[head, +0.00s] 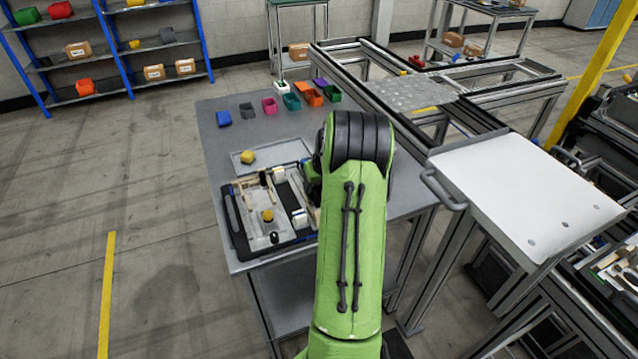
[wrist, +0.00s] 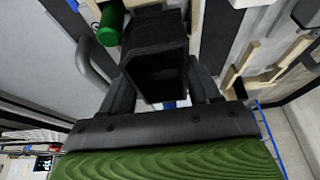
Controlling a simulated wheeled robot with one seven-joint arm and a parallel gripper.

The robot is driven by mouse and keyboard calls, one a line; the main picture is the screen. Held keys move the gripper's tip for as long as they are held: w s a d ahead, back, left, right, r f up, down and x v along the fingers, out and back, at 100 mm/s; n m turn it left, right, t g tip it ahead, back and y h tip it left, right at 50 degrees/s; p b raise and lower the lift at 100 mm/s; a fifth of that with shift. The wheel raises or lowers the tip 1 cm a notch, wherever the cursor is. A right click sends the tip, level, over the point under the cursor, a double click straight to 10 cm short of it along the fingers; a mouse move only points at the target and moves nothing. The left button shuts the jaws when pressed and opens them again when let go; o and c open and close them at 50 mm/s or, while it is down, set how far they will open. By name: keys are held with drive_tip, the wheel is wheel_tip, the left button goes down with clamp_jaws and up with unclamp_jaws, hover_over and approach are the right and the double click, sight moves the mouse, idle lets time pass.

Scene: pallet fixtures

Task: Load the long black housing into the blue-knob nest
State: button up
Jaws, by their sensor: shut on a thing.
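My gripper (wrist: 163,84) is shut on the long black housing (wrist: 155,55). Its dark fingers stand on both sides of the housing, whose hollow end faces the wrist camera. In the head view my green arm hides the gripper and the housing. The pallet (head: 234,218) lies on the grey table, with light wooden fixtures and several knobs. A green knob (wrist: 111,24) shows just left of the housing in the wrist view. I cannot make out the blue-knob nest for certain; my arm covers the pallet's right side. Whether the housing touches anything is unclear.
A yellow block (head: 247,157) lies on a grey plate behind the pallet. Several small coloured bins, including a blue one (head: 224,118), stand along the table's back. A white-topped cart (head: 530,195) is at right.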

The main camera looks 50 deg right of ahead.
drive_tip(key=shift+f+b, duration=0.4)
drive_tip(key=shift+f, duration=0.2)
drive_tip(key=o, duration=1.2)
drive_tip(key=p+v, duration=0.2)
drive_tip(key=v, duration=1.3)
drive_tip(key=shift+s+a+r, duration=0.1)
drive_tip(key=shift+a+r, duration=0.05)
drive_tip(key=shift+r, duration=0.2)
